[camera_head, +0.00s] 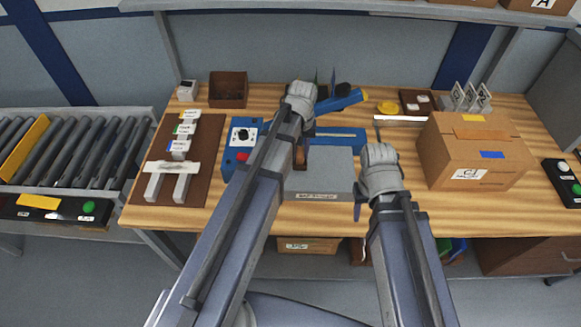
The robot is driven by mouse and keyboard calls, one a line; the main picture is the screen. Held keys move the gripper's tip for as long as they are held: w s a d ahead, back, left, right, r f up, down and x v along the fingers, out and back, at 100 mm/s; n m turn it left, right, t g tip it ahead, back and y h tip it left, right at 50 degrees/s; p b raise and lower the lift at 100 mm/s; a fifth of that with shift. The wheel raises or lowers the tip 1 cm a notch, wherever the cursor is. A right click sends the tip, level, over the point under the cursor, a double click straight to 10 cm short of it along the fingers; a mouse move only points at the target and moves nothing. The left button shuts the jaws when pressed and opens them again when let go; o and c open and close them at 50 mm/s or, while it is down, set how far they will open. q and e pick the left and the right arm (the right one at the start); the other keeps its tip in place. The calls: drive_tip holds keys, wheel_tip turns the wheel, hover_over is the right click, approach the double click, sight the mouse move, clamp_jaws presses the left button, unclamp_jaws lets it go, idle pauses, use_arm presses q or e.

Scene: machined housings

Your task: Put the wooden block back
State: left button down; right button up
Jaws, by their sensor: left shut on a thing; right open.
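My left gripper (308,128) is at the middle of the bench, its hand pointing down and mostly covering its fingers. It is shut on a small brown piece that looks like the wooden block (300,156). The block shows just below the hand, partly hidden by my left forearm, beside the blue fixture. I cannot tell whether it touches the surface below. My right gripper (360,198) is open and empty to the right, by the right edge of the grey plate (318,184). My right forearm hides part of its fingers.
A blue control box (240,138) with a dial and red button stands left of my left arm. A brown board (155,190) holds pale labelled parts. A cardboard box (470,145) stands right. A blue bar (345,101) and brown bin (228,88) are behind.

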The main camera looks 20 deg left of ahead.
sight(301, 161)
use_arm(q)
drive_tip(key=r+p, duration=0.4)
drive_tip(key=s+r+p, duration=0.1)
drive_tip(key=r+p, duration=0.1)
drive_tip(key=r, duration=0.1)
drive_tip(key=shift+d, duration=0.25)
wheel_tip(301, 161, down, 10)
drive_tip(key=b, duration=1)
drive_tip(key=shift+f, duration=0.15)
drive_tip(key=shift+f, duration=0.1)
drive_tip(key=shift+f+b, duration=0.15)
drive_tip(key=shift+b, duration=0.15)
drive_tip(key=c, duration=0.7)
unclamp_jaws()
drive_tip(key=shift+o, duration=0.2)
drive_tip(key=shift+r, duration=0.2)
wheel_tip(301, 161, up, 12)
drive_tip(key=p, duration=1.2)
drive_tip(key=shift+r+p, duration=0.15)
drive_tip(key=shift+p, duration=0.2)
drive_tip(key=s+d+m+y, duration=0.1)
drive_tip(key=s+d+m, duration=0.6)
drive_tip(key=s+d, duration=0.3)
drive_tip(key=s, duration=0.4)
drive_tip(key=shift+s+d, duration=0.2)
drive_tip(key=shift+d, duration=0.1)
